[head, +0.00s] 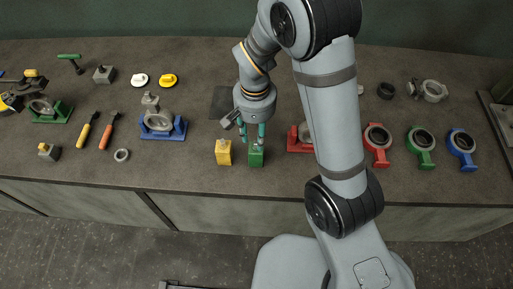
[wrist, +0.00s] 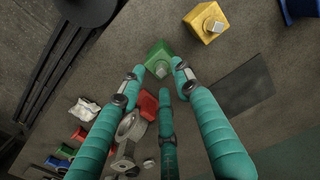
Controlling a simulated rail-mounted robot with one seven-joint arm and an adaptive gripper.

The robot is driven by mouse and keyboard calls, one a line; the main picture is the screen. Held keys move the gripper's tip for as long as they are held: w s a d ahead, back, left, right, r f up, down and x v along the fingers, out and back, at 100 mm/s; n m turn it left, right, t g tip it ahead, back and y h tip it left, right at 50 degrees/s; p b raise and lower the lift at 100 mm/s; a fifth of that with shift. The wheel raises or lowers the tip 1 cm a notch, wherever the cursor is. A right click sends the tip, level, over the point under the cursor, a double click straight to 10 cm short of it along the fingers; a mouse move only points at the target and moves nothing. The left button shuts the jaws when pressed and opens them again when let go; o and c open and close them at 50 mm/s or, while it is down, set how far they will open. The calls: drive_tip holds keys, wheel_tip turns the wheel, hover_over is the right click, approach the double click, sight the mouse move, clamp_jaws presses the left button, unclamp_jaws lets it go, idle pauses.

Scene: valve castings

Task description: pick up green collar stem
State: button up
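The green collar stem appears to be a green block (head: 256,158) near the front edge of the bench, with a small grey square stem on top. In the wrist view the green block (wrist: 157,52) lies just beyond the fingertips, its grey stem between them. My gripper (head: 253,135) points down right above it. Its teal fingers are spread apart in the wrist view (wrist: 160,77), with nothing held between them. I cannot tell whether any fingertip touches the block.
A similar yellow block (head: 223,153) stands close on the left. A red holder (head: 295,143) is on the right, partly behind my arm. A dark square pad (head: 223,102) lies behind. A blue holder (head: 163,134) with a grey casting stands farther left. Red, green and blue ringed pieces stand at right.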

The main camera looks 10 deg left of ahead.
sight(256, 142)
drive_tip(key=shift+w+f+p, duration=0.15)
drive_tip(key=shift+f, duration=0.75)
drive_tip(key=shift+w+f+p, duration=0.1)
drive_tip(key=shift+f+p, duration=0.05)
drive_tip(key=shift+f, duration=0.75)
drive_tip(key=shift+c, duration=1)
clamp_jaws()
